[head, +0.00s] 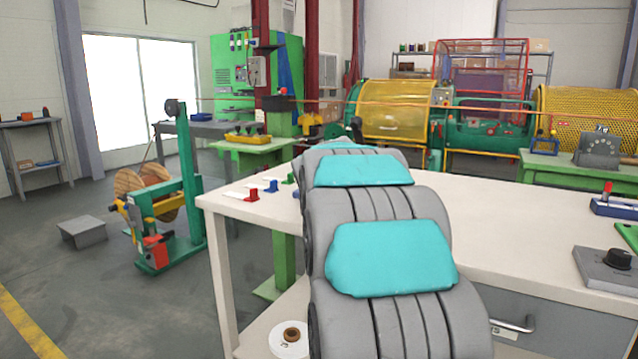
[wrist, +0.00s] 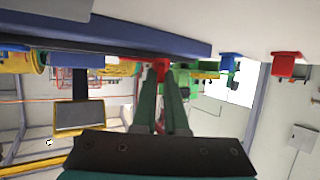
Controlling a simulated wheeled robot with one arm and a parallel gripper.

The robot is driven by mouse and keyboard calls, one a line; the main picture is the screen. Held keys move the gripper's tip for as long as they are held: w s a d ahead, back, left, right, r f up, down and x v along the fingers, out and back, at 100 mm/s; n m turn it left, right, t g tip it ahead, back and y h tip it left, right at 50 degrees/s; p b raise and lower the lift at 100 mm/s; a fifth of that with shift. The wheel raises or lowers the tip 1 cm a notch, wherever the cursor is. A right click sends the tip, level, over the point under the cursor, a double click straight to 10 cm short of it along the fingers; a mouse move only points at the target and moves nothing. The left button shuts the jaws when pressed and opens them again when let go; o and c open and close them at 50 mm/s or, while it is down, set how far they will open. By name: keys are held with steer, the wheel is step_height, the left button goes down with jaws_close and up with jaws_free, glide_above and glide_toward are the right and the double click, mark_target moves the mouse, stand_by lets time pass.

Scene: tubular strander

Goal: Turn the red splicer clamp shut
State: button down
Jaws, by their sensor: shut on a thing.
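In the wrist view, which looks upside down, my gripper (wrist: 162,84) has its two green fingers close together on the red splicer clamp (wrist: 160,67). Only a small red part of the clamp shows between and beyond the fingertips, so its angle cannot be told. The long blue splicer base (wrist: 140,38) runs across the top of the wrist view, next to the clamp. In the head view, my grey and teal arm reaches over the white table and hides my gripper and the clamp. A small blue end of the base (head: 297,192) appears beside the arm.
Red (head: 252,194), blue (head: 271,187) and green (head: 290,179) small blocks stand along the left edge of the white table (head: 500,225). A blue tool with a red upright part (head: 607,188) and a grey box with a black knob (head: 612,265) stand at right. Table between is clear.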

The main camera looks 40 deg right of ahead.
steer(key=c, duration=1)
jaws_free()
steer(key=shift+o, duration=0.2)
steer(key=shift+b+v, duration=0.65)
steer(key=shift+v, duration=3.25)
steer(key=shift+w, duration=0.1)
